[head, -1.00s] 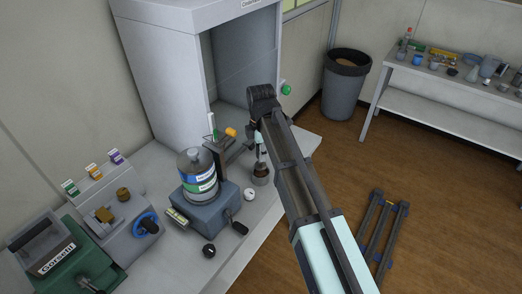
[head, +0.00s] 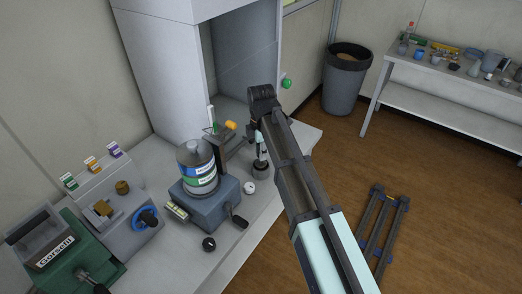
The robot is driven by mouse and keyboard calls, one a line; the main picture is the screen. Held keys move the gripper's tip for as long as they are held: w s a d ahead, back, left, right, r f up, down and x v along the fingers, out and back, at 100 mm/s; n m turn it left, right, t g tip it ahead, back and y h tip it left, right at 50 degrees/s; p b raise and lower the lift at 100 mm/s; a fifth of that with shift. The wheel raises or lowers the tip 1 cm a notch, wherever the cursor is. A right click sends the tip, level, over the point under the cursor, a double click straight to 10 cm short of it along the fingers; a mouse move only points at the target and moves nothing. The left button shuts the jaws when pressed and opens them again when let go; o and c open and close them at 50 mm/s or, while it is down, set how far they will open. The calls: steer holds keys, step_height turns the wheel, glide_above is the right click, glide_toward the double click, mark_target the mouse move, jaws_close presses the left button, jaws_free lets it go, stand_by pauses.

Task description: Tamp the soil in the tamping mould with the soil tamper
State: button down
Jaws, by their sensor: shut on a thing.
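My gripper (head: 258,137) points down at the near edge of the bench, in front of the cabinet opening, partly hidden by my own arm. It is shut on a slim upright thing that looks like the soil tamper (head: 261,155). The tamper's lower end is at the top of a small dark round cup, apparently the tamping mould (head: 260,173), standing on the bench. The soil inside is too small and hidden to make out. I cannot tell whether the tamper touches it.
A blue-grey device (head: 205,196) with a labelled bottle stands left of the mould. A white ball-like knob (head: 249,188) is close by. Further left are a grey machine with a blue wheel (head: 145,219) and a green machine (head: 70,250). A bin (head: 345,85) stands behind.

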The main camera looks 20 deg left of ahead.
steer(key=shift+f, duration=0.7)
steer(key=shift+r, duration=0.15)
steer(key=shift+r+p, duration=1)
steer(key=shift+r, duration=0.45)
steer(key=shift+f, duration=0.2)
steer(key=shift+f, duration=0.55)
steer(key=shift+f+b, duration=0.45)
steer(key=shift+f, duration=0.4)
steer(key=shift+r, duration=0.15)
steer(key=shift+r+p, duration=1.15)
steer(key=shift+r, duration=0.3)
